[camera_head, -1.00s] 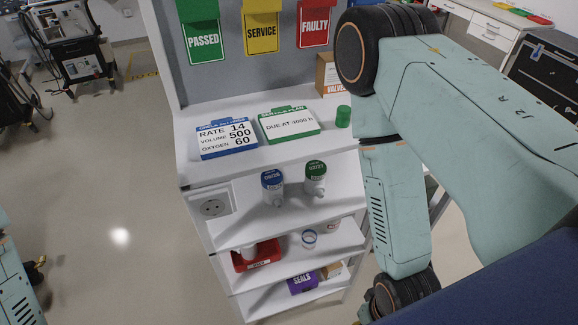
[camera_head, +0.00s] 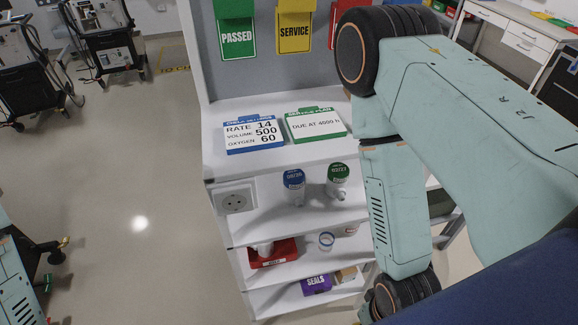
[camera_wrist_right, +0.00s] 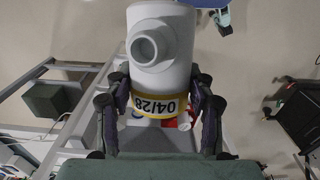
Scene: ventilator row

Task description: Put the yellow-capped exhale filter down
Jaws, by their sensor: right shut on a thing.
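In the right wrist view the exhale filter (camera_wrist_right: 160,45) is a white cylinder with a round side port. Its yellow-edged end (camera_wrist_right: 154,107) bears the label 04/28. My right gripper (camera_wrist_right: 160,92) is shut on it, with one dark finger on each side. No surface touching the filter is visible there. In the head view my right arm covers the right side, and the right gripper and the filter do not show. My left gripper is not in view.
The white shelf unit (camera_head: 218,171) holds a blue-capped filter (camera_head: 294,183) and a green-capped filter (camera_head: 338,180) on its upper shelf. Below are a red bin (camera_head: 272,261) and a purple SEALS box (camera_head: 316,285). Two cards lie on top. Open floor is at left.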

